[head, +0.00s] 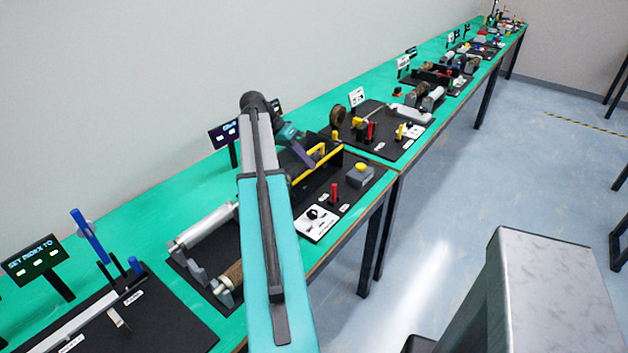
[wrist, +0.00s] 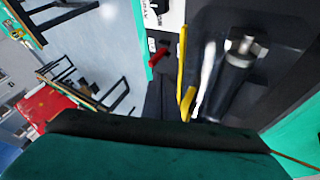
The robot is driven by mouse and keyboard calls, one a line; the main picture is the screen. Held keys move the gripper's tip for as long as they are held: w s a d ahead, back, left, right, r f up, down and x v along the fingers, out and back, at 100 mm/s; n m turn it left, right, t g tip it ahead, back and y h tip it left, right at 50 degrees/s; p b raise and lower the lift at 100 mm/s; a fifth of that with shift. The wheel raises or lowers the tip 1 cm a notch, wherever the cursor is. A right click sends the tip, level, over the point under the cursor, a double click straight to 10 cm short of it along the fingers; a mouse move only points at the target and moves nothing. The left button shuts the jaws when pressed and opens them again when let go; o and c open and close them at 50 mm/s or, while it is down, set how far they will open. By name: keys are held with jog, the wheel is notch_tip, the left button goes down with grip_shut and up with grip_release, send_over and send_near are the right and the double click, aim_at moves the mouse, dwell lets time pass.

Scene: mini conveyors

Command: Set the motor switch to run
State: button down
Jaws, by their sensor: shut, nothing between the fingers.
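A white switch plate with a black round knob (head: 316,215) lies at the front edge of the near station. Its setting is too small to read. A corner of the white plate (wrist: 165,18) shows at the top of the wrist view, with its knob not clearly visible. A red lever (head: 334,193) stands upright just behind the plate; it also shows in the wrist view (wrist: 158,57). My gripper (head: 306,158) is shut and empty, above the station near the yellow rail, behind and left of the plate. It touches neither plate nor lever that I can see.
A yellow rail (head: 318,163) runs beside my gripper. A grey box with a yellow button (head: 359,178) stands right of the lever. A silver roller (head: 205,225) lies left of my arm. More stations line the green bench (head: 150,215) farther right; floor is open in front.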

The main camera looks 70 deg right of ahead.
jog(key=shift+w+a, duration=0.1)
jog(key=shift+w, duration=0.05)
jog(key=shift+f, duration=0.15)
jog(key=p, duration=0.3)
send_near(334, 194)
jog(key=shift+s+d+f, duration=0.3)
jog(key=shift+d+f, duration=0.2)
jog(key=shift+f, duration=0.2)
jog(key=shift+s+d+f, duration=0.3)
jog(key=shift+d+f, duration=0.25)
jog(key=shift+f, duration=0.2)
jog(key=shift+s+d+f, duration=0.25)
jog(key=shift+d+f, duration=0.25)
jog(key=shift+f, duration=0.2)
jog(key=shift+d, duration=0.1)
